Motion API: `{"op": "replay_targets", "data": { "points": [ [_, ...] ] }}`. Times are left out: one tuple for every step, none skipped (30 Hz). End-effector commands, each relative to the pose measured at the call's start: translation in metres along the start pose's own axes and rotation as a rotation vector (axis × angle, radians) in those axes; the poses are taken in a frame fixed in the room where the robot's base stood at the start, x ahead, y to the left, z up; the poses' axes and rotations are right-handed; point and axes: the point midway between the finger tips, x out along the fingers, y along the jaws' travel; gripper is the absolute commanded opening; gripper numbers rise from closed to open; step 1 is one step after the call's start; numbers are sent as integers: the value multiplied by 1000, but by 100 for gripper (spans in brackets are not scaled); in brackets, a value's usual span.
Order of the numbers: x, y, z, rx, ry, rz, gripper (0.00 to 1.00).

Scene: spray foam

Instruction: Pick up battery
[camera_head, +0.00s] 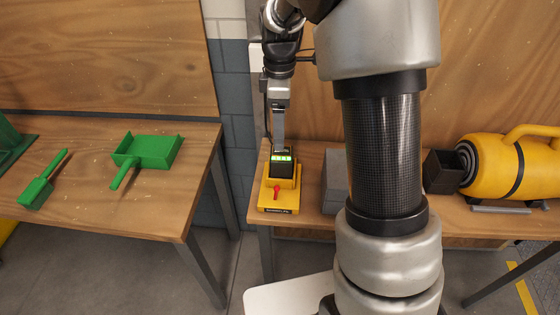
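The battery (283,169) is a dark block with a row of lit green lights on top. It sits upright in a yellow charger (279,196) with a red lever on its front, on the right-hand wooden table. My gripper (279,147) points straight down at the battery's top, at its back edge. Its fingers look narrow and edge-on from here, so the gap between them is hidden. I cannot tell whether they touch the battery.
A grey box (335,180) stands right of the charger, partly behind my arm. A yellow cylindrical machine (500,165) lies further right. The left table (95,200) holds a green dustpan (150,151) and green brush (36,193). A gap separates the tables.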

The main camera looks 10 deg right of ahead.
Motion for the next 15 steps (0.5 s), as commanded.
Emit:
{"op": "replay_targets", "data": {
  "points": [
    [12, -1, 0, 0, -2, -5, 78],
    [19, -1, 0, 0, -2, -5, 78],
    [27, -1, 0, 0, -2, -5, 78],
    [34, -1, 1, 0, -2, -5, 78],
    [39, 0, 1, 0, -2, -3, 78],
    [46, -1, 1, 0, -2, -3, 78],
    [50, 0, 1, 0, -2, -3, 78],
    [54, 0, 0, 1, -1, -3, 78],
    [58, 0, 0, 1, -1, -2, 78],
    [61, 0, 0, 1, -1, -1, 78],
    [63, 0, 0, 1, -1, -1, 78],
    [65, 0, 0, 1, -1, -1, 78],
    [66, 0, 0, 1, -1, -1, 78],
    [68, 0, 1, 1, -1, -1, 78],
    [70, 1, 1, 1, -1, -1, 78]
  ]
}}
